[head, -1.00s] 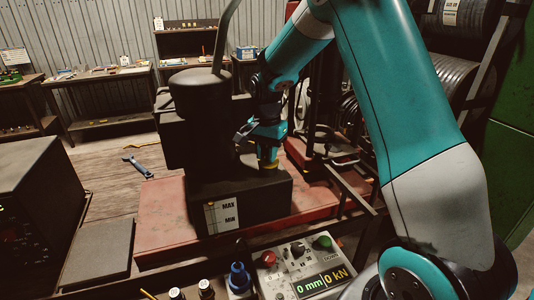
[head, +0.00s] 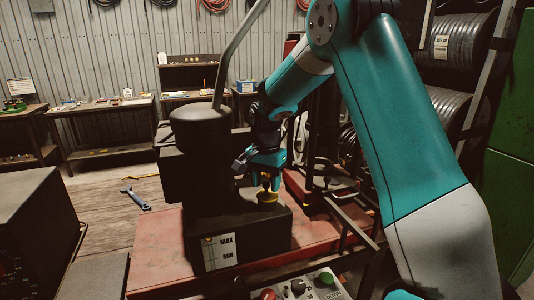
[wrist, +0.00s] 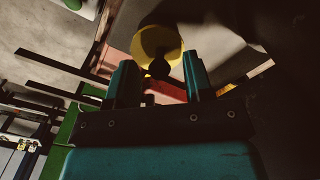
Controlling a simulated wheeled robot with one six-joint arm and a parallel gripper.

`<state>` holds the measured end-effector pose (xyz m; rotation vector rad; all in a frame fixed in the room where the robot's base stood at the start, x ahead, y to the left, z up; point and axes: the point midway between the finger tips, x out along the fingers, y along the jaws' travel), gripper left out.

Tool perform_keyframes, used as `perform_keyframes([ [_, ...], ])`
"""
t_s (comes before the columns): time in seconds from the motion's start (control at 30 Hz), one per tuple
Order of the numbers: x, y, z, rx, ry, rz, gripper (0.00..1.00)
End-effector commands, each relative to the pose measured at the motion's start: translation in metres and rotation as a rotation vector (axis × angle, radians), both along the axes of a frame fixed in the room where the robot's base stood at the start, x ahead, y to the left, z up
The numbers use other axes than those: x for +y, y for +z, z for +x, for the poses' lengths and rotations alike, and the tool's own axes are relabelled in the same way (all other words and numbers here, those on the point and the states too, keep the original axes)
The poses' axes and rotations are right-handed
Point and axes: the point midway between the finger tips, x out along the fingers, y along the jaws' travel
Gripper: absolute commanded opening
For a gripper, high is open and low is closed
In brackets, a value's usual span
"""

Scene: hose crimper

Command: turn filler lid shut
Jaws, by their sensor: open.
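The filler lid is a yellow round cap (head: 267,197) with a dark knob, on top of the black tank (head: 240,235) with the MAX/MIN gauge. In the wrist view the yellow lid (wrist: 150,42) and its dark knob (wrist: 158,68) lie just beyond the fingertips, roughly centred between them. My gripper (head: 269,182) is directly above the lid, pointing down. In the wrist view my gripper (wrist: 160,75) is open, its two teal fingers apart with nothing held. Whether the fingers touch the knob is hard to tell.
A tall black cylinder (head: 200,150) with a curved pipe stands close left of my gripper. A control box (head: 305,287) is in front. Metal frame bars (head: 350,220) stand at the right. A blue wrench (head: 135,198) lies on boards at the left.

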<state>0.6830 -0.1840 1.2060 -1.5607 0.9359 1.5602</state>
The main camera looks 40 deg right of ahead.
Motion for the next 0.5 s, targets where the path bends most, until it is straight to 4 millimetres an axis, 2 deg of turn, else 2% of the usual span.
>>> perform_keyframes([
  [0.5,-0.001,0.123,0.0,-0.005,-0.002,-0.002,0.47],
])
